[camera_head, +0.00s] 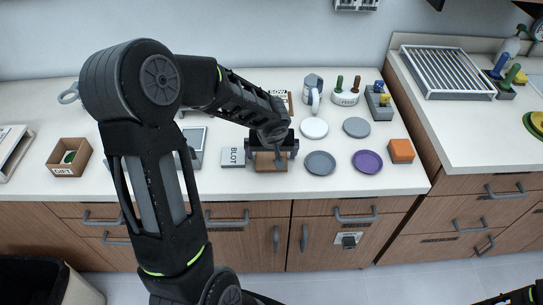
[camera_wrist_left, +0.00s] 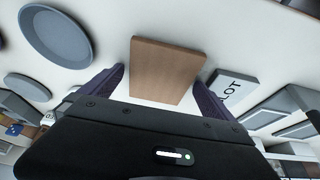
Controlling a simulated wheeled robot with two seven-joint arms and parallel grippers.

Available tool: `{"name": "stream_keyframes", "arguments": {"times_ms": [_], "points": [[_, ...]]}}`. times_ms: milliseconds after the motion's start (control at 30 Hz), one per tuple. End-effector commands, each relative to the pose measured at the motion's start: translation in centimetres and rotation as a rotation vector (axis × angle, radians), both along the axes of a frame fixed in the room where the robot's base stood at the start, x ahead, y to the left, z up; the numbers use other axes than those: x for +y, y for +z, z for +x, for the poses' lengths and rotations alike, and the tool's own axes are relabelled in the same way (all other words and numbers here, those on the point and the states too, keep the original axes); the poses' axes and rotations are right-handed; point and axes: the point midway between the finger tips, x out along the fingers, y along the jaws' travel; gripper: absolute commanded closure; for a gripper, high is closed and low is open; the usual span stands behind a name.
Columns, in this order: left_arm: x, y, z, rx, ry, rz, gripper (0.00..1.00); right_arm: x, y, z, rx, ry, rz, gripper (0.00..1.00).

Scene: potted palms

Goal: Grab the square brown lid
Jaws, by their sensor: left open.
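The square brown lid (camera_wrist_left: 163,70) lies flat on the white counter, and its wood-brown face is clear in the left wrist view. In the head view the lid (camera_head: 268,163) is partly covered by my left gripper (camera_head: 271,158). My left gripper (camera_wrist_left: 160,88) is open, with one dark finger on each side of the lid. I cannot tell whether the fingers touch it. Part of my right arm (camera_head: 520,296) shows at the lower right of the head view, but its gripper is not seen.
A GIFT box (camera_head: 69,171) stands at the far left. Counter in front of the lid is narrow.

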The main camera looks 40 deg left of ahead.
Motion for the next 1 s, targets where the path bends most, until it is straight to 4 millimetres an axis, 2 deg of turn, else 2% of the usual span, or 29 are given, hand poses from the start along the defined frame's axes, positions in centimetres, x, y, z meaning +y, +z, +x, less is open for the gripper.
{"name": "stream_keyframes", "arguments": {"times_ms": [333, 1000], "points": [[0.0, -0.2, 0.01, 0.0, 0.001, 0.0, 0.01, 0.0, -0.46, 0.0, 0.0, 0.0, 0.0, 1.0], [0.0, -0.16, 0.0, 0.0, 0.0, 0.0, 0.56, 0.0, -0.4, 0.0, 0.0, 0.0, 0.0, 1.0]]}}
